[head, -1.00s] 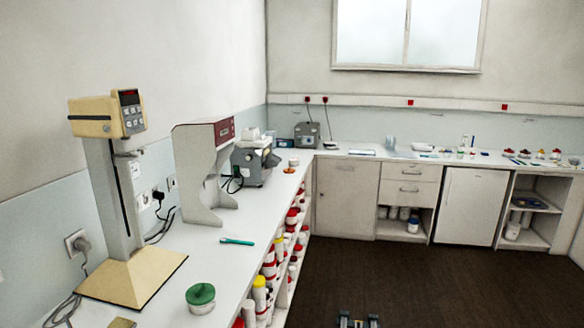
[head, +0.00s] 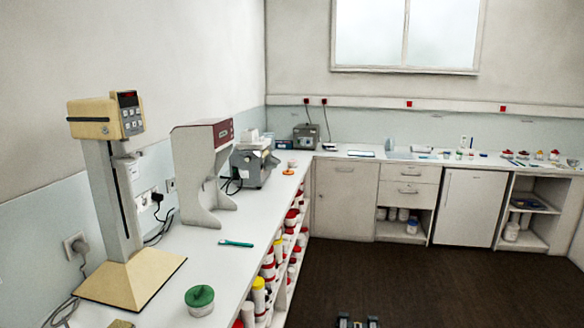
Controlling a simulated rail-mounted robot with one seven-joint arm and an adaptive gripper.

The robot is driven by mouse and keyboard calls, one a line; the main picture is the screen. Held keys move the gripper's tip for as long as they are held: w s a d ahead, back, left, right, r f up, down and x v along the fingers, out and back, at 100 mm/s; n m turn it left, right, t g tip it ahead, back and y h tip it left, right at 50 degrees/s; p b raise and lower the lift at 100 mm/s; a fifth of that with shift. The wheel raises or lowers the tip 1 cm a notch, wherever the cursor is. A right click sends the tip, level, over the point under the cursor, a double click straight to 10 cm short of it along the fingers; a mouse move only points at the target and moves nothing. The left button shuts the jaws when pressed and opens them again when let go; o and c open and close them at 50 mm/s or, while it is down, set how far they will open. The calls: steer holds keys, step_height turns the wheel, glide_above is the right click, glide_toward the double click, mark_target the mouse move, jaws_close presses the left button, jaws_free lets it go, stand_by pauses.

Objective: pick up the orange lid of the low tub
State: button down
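A small flat orange lid (head: 288,172) lies on the far part of the left white counter, near its front edge. A small low pale tub (head: 292,163) stands just behind it. Both are small in the head view, and I cannot tell whether they touch. My gripper (head: 357,322) shows only at the bottom edge, with its two dark fingertips apart and nothing seen between them. It is over the dark floor, to the right of the counter and well short of the lid. The rest of it is cut off by the frame.
The left counter (head: 215,262) holds a green-lidded jar (head: 200,299), a teal pen (head: 236,243), a beige stand device (head: 125,200), a grey-white device (head: 200,175) and a grey machine (head: 252,163). Shelves of bottles (head: 270,270) are below. The dark floor (head: 420,275) is clear.

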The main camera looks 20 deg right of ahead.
steer(key=c, duration=1.9)
jaws_free()
steer(key=o, duration=1.5)
steer(key=shift+o, duration=0.2)
steer(key=shift+w, duration=0.1)
